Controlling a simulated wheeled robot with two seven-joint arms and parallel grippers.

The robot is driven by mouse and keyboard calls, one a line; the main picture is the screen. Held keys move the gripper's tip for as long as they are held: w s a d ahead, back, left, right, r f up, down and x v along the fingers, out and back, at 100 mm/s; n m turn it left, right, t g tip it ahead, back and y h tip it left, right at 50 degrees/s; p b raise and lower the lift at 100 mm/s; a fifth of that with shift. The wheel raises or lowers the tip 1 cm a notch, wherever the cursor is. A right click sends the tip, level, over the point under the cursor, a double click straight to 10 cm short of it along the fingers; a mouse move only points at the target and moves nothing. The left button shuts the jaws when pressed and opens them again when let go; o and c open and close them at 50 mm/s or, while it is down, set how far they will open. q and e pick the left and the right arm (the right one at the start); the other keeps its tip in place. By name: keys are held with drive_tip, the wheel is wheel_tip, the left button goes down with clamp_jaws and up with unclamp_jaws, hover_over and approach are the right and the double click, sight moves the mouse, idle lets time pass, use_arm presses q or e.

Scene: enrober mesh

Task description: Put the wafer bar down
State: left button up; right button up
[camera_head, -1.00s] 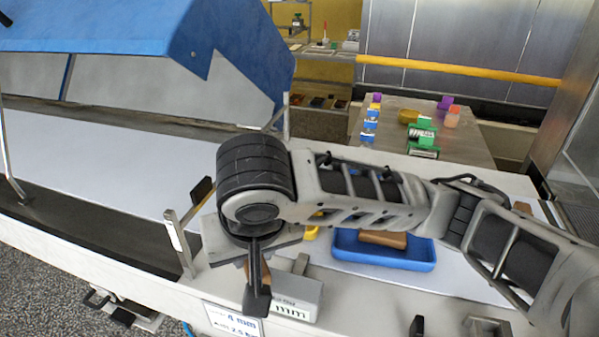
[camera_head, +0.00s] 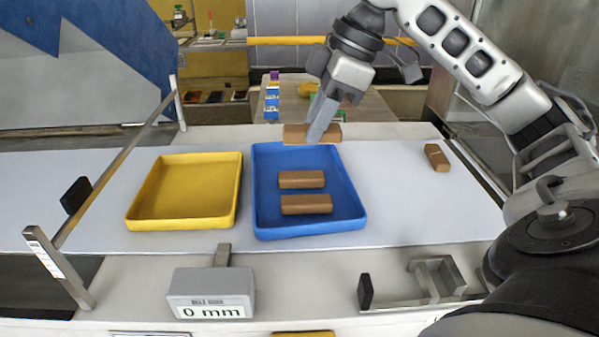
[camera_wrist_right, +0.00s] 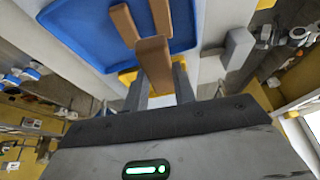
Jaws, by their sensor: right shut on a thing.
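My right gripper (camera_head: 325,118) is shut on a brown wafer bar (camera_head: 298,134) and holds it at the far end of the blue tray (camera_head: 262,200). In the right wrist view the held bar (camera_wrist_right: 155,62) sits between the fingers, with the blue tray (camera_wrist_right: 78,38) beyond it. I cannot tell whether the held bar touches the tray. Two more bars, a middle one (camera_head: 301,179) and a near one (camera_head: 306,204), lie crosswise in the blue tray. Another bar (camera_head: 437,158) lies on the white surface at the right. My left gripper is not in view.
An empty yellow tray (camera_head: 185,190) stands left of the blue one. A grey gauge (camera_head: 211,291) reading 0 mm stands in front. A metal rail (camera_head: 120,175) rises at the left, and a metal bracket (camera_head: 437,281) stands at front right.

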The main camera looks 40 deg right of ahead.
drive_tip(key=w+d+f+p, duration=0.2)
drive_tip(key=w+d+f, duration=0.2)
drive_tip(key=w, duration=0.3)
hover_over(292, 163)
drive_tip(key=s, duration=0.2)
wheel_tip(292, 163, down, 4)
drive_tip(key=shift+d+f, duration=0.1)
drive_tip(key=shift+d, duration=0.05)
drive_tip(key=shift+w+d+f, duration=0.2)
drive_tip(key=shift+w+f, duration=0.2)
drive_tip(key=shift+f, duration=0.1)
drive_tip(key=shift+w+d+f, duration=0.1)
drive_tip(key=shift+f, duration=1.6)
drive_tip(key=o, duration=0.4)
drive_tip(key=shift+f, duration=0.1)
drive_tip(key=o, duration=0.4)
drive_tip(key=shift+c, duration=0.2)
drive_tip(key=v, duration=1.2)
